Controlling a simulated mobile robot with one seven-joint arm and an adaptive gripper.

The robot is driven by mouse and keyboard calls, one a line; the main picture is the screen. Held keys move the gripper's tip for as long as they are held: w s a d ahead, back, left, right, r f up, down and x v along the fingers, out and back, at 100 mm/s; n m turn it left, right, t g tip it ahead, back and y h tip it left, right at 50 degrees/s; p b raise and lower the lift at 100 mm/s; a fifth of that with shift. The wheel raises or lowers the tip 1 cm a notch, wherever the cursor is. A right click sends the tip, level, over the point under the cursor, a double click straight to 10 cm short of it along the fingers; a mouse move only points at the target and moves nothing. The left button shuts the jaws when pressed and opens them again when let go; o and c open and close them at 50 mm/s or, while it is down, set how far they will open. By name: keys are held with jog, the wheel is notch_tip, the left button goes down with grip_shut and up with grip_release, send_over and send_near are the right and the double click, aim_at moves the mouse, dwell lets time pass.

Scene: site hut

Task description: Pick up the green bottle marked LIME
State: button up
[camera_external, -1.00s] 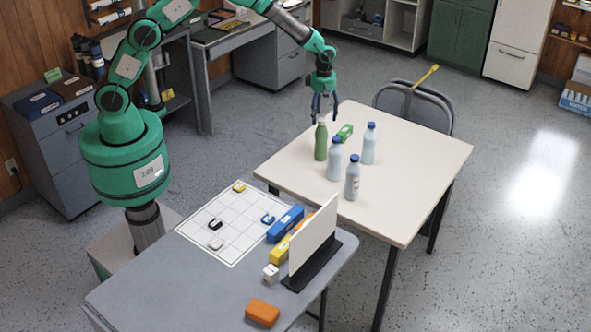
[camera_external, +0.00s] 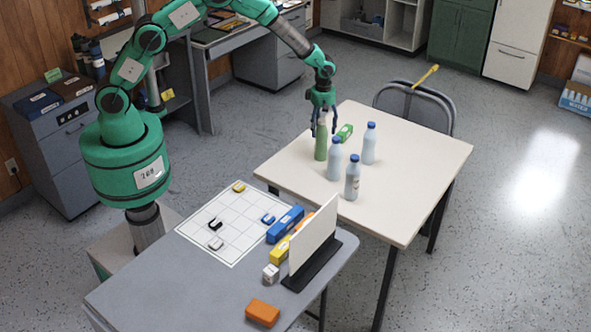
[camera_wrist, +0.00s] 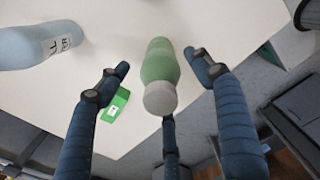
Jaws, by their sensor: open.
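The green bottle (camera_external: 320,149) with a pale cap stands upright near the left corner of the cream table (camera_external: 418,165). No lettering shows on it in either view. My gripper (camera_external: 322,133) is directly above, with its fingers spread down around the bottle's top. In the wrist view the green bottle (camera_wrist: 160,65) lies between the spread dark fingers of my gripper (camera_wrist: 159,66), cap towards the camera. A visible gap separates the bottle from the left and right fingers. Contact with the third finger, near the cap, cannot be told.
Pale blue bottles with blue caps stand nearby: one close beside (camera_external: 334,160), one behind (camera_external: 369,145) and one in front (camera_external: 352,178). A green box (camera_external: 345,132) lies just behind the green bottle. A white upright panel (camera_external: 314,240) stands on the grey table (camera_external: 205,290). The cream table's right side is clear.

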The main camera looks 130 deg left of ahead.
aim_at(322, 136)
jog(key=shift+f+b, duration=0.3)
jog(key=shift+f, duration=1.9)
jog(key=shift+c, duration=0.2)
jog(key=c, duration=1.1)
